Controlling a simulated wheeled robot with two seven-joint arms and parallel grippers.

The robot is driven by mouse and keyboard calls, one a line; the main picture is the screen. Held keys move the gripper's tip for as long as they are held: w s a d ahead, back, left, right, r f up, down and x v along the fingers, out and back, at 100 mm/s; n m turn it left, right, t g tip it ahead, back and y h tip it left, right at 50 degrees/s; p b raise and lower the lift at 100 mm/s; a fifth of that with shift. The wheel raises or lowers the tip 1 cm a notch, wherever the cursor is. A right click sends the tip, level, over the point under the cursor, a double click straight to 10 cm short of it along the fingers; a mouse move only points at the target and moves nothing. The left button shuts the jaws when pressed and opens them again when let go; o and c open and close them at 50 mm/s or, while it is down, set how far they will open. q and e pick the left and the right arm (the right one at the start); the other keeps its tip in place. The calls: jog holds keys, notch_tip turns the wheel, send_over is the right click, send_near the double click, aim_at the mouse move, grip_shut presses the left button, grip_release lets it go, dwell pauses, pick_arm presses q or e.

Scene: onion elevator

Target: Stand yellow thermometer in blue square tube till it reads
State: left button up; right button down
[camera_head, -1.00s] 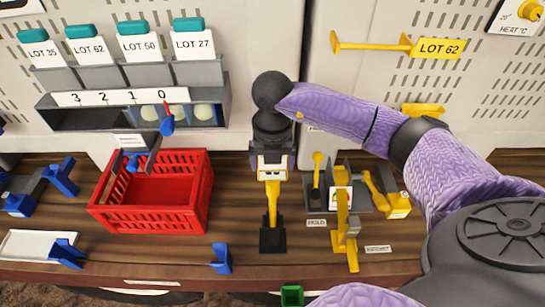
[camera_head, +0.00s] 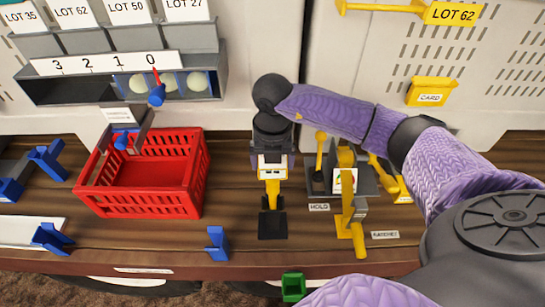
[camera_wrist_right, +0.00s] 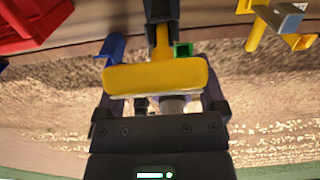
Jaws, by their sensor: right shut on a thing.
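My right gripper (camera_head: 272,160) points down near the table's front middle and is shut on a yellow piece with a stem, which I take as the yellow thermometer (camera_head: 272,173). Its yellow crossbar (camera_wrist_right: 155,77) lies between the fingers in the right wrist view. The stem points down into or just behind a dark square holder (camera_head: 272,226); I cannot tell how deep it sits. A small blue upright piece (camera_head: 217,243) stands left of the holder at the table edge; I cannot tell whether it is the blue square tube. My left gripper is out of view.
A red basket (camera_head: 150,200) stands to the left. Yellow tools in a grey rack (camera_head: 345,200) marked HOLD stand close on the right. A green square piece (camera_head: 293,287) is at the front edge. Cabinets with lot bins rise behind.

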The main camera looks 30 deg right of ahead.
jog(key=shift+f, duration=0.35)
grip_release()
jog(key=shift+r, duration=0.1)
